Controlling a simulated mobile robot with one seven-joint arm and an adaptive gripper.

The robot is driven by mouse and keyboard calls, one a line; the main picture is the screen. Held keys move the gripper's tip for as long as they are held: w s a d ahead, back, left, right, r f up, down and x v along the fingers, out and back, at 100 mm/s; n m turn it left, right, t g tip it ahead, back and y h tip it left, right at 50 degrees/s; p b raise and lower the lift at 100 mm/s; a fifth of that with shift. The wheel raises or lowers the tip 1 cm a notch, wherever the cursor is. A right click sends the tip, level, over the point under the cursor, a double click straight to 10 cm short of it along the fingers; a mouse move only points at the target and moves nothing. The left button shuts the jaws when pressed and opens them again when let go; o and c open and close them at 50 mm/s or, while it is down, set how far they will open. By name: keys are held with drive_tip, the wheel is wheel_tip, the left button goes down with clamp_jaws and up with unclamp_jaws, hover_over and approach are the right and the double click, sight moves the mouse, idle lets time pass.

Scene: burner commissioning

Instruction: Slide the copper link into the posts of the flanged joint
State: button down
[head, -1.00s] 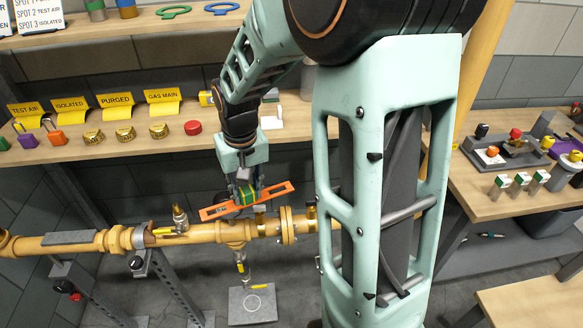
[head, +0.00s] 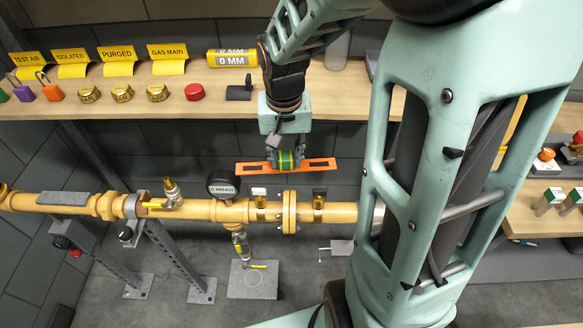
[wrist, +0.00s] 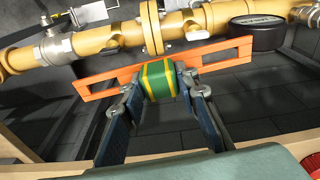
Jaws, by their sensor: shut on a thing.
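The copper link (head: 320,164) is a flat orange bar with slots at its ends and a green-and-yellow grip in the middle. My gripper (head: 287,160) is shut on that grip, which shows up close in the wrist view (wrist: 159,80). The link is nearly level in the head view, above and apart from the yellow pipe. The flanged joint (head: 289,212) is just below it in the picture. The flange also shows beyond the link in the wrist view (wrist: 151,27).
A round gauge (head: 223,186) stands on the pipe left of the joint. A shelf (head: 130,110) behind holds yellow signs, caps and a red button (head: 194,92). A grey floor plate (head: 253,281) lies below.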

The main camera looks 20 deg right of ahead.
drive_tip(key=shift+s+d+f+m+b, duration=0.3)
drive_tip(key=shift+s+f+m, duration=0.2)
drive_tip(key=shift+s+f, duration=0.15)
drive_tip(key=shift+f+b, duration=2.15)
drive_tip(key=shift+f, duration=0.45)
drive_tip(key=shift+f+b, duration=1.75)
drive_tip(key=shift+f, duration=0.35)
drive_tip(key=c, duration=1.4)
unclamp_jaws()
